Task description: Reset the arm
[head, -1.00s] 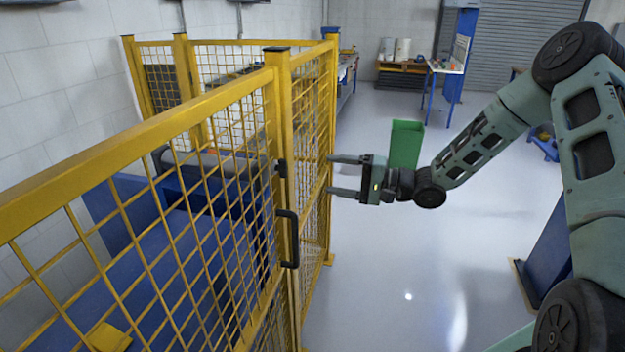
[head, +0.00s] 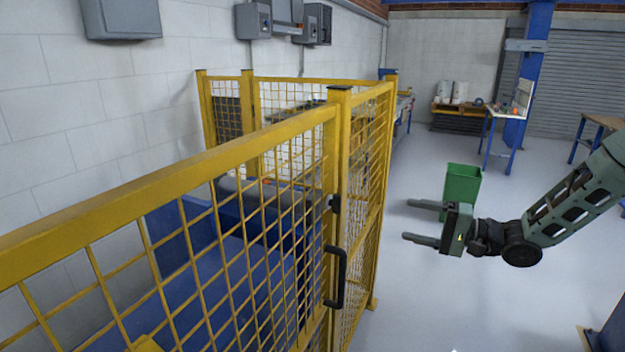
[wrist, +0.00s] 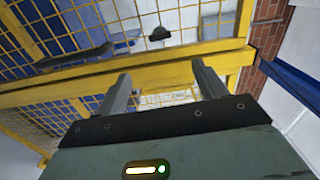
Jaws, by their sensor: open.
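My gripper (head: 408,221) is open and empty in the head view, with its two fingers pointing left toward the yellow mesh fence. It stands a little to the right of the fence's corner post, with a gap between. In the wrist view my gripper (wrist: 163,88) shows two spread fingers with nothing between them, and the yellow fence frame (wrist: 150,75) crosses beyond them. My arm (head: 575,208) reaches in from the right edge of the head view, its upper part out of frame.
The yellow mesh fence (head: 345,130) with a black door handle (head: 336,276) fills the left, around a blue machine (head: 205,285). A green bin (head: 462,186) stands behind my gripper. Workbenches (head: 497,135) and a blue column (head: 527,75) are farther back.

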